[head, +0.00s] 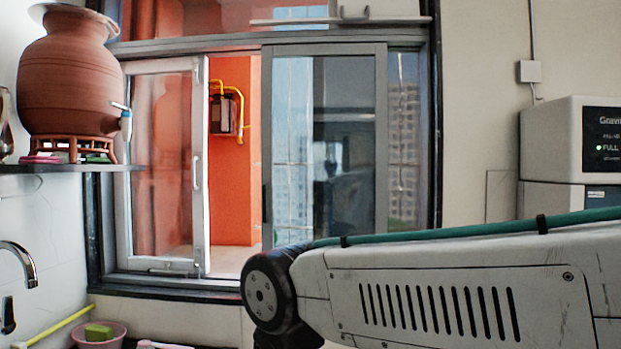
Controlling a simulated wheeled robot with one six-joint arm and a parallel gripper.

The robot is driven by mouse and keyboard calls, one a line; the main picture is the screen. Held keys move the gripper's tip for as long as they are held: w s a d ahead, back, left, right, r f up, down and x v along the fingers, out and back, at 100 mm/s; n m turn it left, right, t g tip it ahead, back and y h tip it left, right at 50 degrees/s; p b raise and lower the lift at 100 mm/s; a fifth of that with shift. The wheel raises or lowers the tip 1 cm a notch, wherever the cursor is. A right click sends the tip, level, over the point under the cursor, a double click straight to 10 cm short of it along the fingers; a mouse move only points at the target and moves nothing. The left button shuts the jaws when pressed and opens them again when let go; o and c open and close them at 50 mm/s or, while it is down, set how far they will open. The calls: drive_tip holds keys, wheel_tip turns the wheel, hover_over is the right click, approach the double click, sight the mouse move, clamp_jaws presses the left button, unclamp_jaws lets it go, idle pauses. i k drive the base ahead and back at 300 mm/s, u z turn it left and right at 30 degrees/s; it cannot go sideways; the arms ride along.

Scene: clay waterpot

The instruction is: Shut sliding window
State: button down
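The sliding window (325,160) is set in a dark grey frame in the wall ahead. Its left white-framed panel (163,170) has a handle on its right stile and covers the left part. A grey-framed glass panel (326,150) stands right of centre. Between the two is an open gap (232,160), through which an orange wall shows. My arm crosses the lower right, in front of the window's bottom right part, and its dark joint is near the sill. My gripper is not in view.
A clay waterpot (70,80) with a tap stands on a shelf (60,168) at the left, overlapping the window's left edge. Below are a metal faucet (20,262) and a pink bowl (100,338) with a sponge. A white appliance (550,140) is at the right.

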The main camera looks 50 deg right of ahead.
sight(378, 52)
drive_tip(key=z, duration=0.1)
drive_tip(key=k, duration=0.35)
drive_tip(key=z, duration=0.05)
drive_tip(key=i, duration=0.6)
drive_tip(key=z, duration=0.6)
